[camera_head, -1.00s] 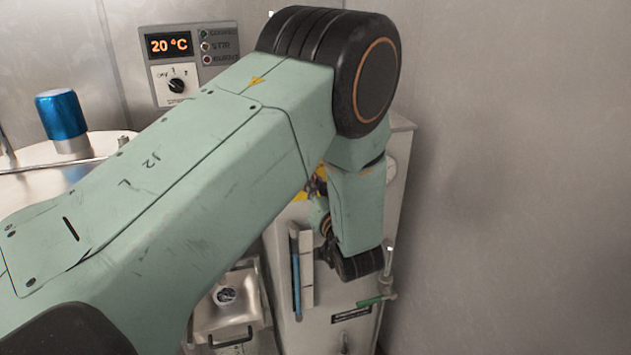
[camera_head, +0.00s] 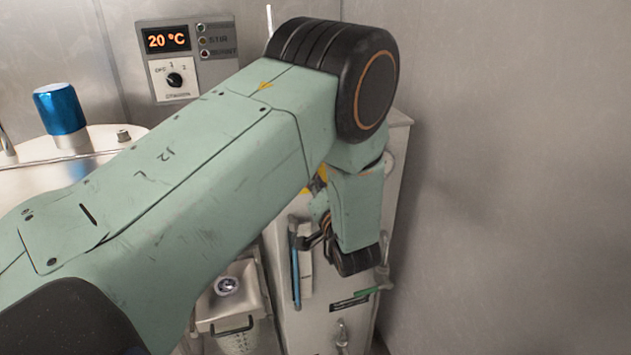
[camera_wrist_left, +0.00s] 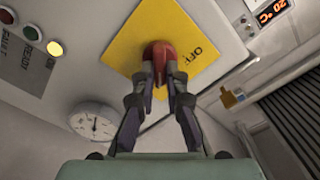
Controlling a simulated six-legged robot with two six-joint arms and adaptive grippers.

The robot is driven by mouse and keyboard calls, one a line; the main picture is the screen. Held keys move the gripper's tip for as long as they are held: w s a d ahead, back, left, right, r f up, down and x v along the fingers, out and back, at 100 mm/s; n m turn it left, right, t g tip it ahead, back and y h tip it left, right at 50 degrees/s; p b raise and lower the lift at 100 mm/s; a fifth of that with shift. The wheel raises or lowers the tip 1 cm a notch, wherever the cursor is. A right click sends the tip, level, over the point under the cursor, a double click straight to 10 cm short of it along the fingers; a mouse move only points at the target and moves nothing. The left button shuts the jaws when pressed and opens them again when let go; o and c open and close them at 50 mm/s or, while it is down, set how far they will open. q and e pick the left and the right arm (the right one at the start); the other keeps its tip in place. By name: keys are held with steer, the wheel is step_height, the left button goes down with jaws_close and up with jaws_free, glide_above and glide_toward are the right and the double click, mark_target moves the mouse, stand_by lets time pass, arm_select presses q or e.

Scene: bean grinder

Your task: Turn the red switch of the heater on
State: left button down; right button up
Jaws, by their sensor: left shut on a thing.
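The heater is the tall white cabinet (camera_head: 325,325) behind my left arm in the head view. Its red switch (camera_wrist_left: 158,50) sits on a yellow plate (camera_wrist_left: 130,40) in the left wrist view, with the word OFF printed beside it. My left gripper (camera_wrist_left: 160,75) is shut on the red switch, a finger on each side. In the head view my left arm covers the switch; only a bit of the yellow plate (camera_head: 318,180) shows. My right gripper is in neither view.
A panel (camera_head: 188,57) reading 20 °C with a black knob is on the back wall. A round gauge (camera_wrist_left: 93,123) and indicator lights (camera_wrist_left: 31,33) are near the switch. A blue-capped vessel (camera_head: 61,108) stands left. A grey wall closes the right side.

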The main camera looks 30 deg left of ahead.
arm_select(q)
steer(key=shift+f, duration=0.15)
steer(key=c, duration=1.4)
jaws_free()
steer(key=shift+a, duration=0.1)
steer(key=shift+r, duration=0.2)
step_height(320, 180, up, 10)
steer(key=shift+f, duration=0.15)
